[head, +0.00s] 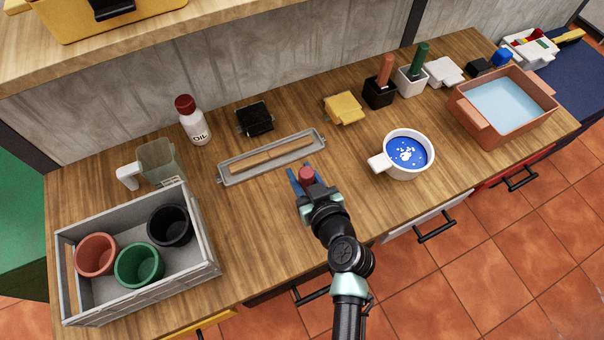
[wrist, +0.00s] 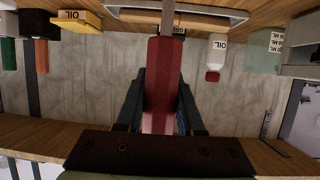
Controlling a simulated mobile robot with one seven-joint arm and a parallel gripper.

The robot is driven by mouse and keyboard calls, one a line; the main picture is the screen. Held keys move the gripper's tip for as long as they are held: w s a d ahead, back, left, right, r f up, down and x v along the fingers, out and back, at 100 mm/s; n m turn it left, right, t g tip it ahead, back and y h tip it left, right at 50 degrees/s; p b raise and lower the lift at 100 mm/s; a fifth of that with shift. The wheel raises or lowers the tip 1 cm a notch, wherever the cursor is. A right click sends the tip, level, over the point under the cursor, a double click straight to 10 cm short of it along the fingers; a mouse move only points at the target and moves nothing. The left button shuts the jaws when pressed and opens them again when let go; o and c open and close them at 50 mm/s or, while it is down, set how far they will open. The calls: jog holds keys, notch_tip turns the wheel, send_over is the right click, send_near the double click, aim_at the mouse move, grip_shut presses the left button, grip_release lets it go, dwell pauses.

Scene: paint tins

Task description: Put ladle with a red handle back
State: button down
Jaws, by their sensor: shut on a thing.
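My gripper (head: 304,184) is shut on the red handle of the ladle (head: 306,172), over the middle of the counter. In the wrist view the blue-black fingers of my gripper (wrist: 161,95) press on both sides of the ladle's red handle (wrist: 160,62). A thin grey shaft runs on from the handle; the ladle's bowl is not visible. A black holder (head: 379,95) has an orange-red handle standing in it, and a white holder (head: 411,82) has a green one. A white mug (head: 391,169) of blue paint stands to the right of my gripper.
A grey tray (head: 229,178) with a wooden stick lies just behind my gripper. A grey crate (head: 140,294) with three pots is at left, near a jug (head: 158,160) and an oil bottle (head: 194,122). A brown basin (head: 492,136) of pale blue liquid stands at right.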

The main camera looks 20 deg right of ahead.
jog(key=shift+f, duration=0.15)
jog(key=c, duration=0.5)
grip_release()
jog(key=b+v, duration=0.1)
jog(key=v, duration=0.5)
jog(key=b+v, duration=0.1)
jog(key=v, duration=0.6)
jog(key=shift+d+f, duration=0.1)
jog(key=shift+d, duration=0.15)
